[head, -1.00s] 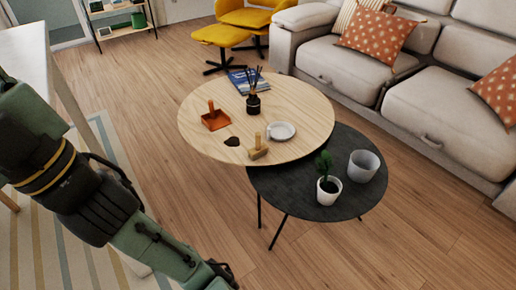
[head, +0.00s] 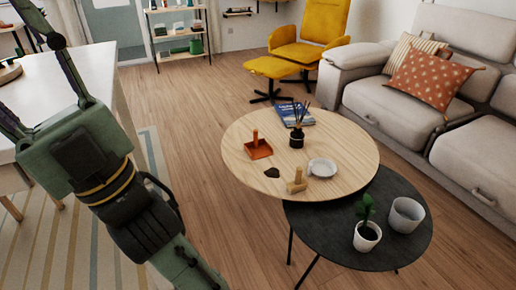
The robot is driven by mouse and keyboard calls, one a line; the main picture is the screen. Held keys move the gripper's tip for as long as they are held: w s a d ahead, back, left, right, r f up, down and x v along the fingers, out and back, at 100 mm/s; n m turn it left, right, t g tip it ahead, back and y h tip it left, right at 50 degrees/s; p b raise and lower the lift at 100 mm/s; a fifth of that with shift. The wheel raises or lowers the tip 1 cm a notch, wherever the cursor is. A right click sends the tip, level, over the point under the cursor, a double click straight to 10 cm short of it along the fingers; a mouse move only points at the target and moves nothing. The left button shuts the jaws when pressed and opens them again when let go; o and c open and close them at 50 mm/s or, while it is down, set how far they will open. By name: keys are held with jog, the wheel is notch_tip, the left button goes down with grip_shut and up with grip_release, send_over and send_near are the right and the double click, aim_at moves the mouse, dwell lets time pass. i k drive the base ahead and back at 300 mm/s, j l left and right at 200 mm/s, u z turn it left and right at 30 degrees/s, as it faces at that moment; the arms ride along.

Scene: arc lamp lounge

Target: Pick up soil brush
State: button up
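The soil brush appears to be the small tan wooden-handled brush (head: 297,183) on the round light-wood table (head: 330,143), near its front edge. Its handle points up, and it sits just left of a white dish. A dark flat patch like spilled soil (head: 272,172) lies to its left. An orange dustpan (head: 258,150) with an upright handle lies behind the patch.
On the wood table are the white dish (head: 322,168), a dark reed diffuser (head: 297,138) and a blue magazine (head: 294,114). The lower black table (head: 330,222) holds a potted plant (head: 367,236) and a grey pot (head: 406,215).

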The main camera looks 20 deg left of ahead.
aim_at(300, 185)
jog(key=i+l+u, duration=1.05)
jog(key=l, duration=0.25)
